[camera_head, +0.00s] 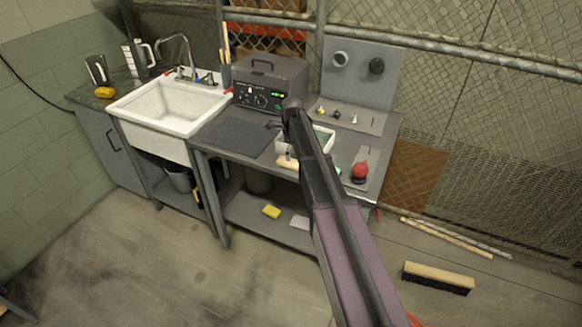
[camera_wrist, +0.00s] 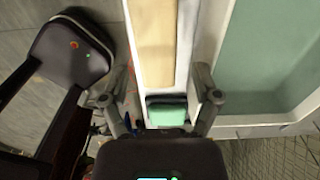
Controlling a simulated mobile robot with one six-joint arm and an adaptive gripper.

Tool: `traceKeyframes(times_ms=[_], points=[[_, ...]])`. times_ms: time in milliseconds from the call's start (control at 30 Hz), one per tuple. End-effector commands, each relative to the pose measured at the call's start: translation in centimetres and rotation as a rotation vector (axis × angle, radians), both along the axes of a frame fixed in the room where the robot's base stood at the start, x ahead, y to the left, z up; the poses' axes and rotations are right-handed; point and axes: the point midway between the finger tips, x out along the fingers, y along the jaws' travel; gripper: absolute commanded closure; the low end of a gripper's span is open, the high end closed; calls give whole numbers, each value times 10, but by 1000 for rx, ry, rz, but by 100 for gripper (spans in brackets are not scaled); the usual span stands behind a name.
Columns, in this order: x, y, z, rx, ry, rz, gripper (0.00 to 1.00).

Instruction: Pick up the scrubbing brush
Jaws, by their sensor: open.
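A tan wooden-backed block, which looks like the scrubbing brush (camera_head: 287,162), lies on the grey bench at the front left edge of a white tray (camera_head: 319,151). In the wrist view the same brush (camera_wrist: 155,45) runs lengthwise from the top edge down to between my fingers, close beside the tray's white rim (camera_wrist: 212,40). My gripper (camera_wrist: 161,98) is open, one finger on each side of the brush's near end, the right finger over the tray rim. I cannot tell whether either finger touches. In the head view my arm hides most of the gripper.
A red ball-shaped object (camera_head: 361,170) stands on the bench to the right. A grey machine (camera_head: 268,85) stands behind, a sink (camera_head: 172,103) to the left. A yellow sponge (camera_head: 271,212) lies on the lower shelf. A broom head (camera_head: 438,277) lies on the floor.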

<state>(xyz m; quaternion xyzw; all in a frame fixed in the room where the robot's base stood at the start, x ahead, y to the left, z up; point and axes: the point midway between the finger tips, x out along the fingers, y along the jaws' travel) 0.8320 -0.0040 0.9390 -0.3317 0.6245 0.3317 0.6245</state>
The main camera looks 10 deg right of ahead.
Motion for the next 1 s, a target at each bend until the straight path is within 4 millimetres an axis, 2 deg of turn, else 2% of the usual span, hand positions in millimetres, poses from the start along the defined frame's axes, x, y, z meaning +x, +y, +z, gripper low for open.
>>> traceKeyframes(times_ms=[367,1000], points=[[0,0,-4,0,0,0,20],[-3,2,-48,0,0,0,20]])
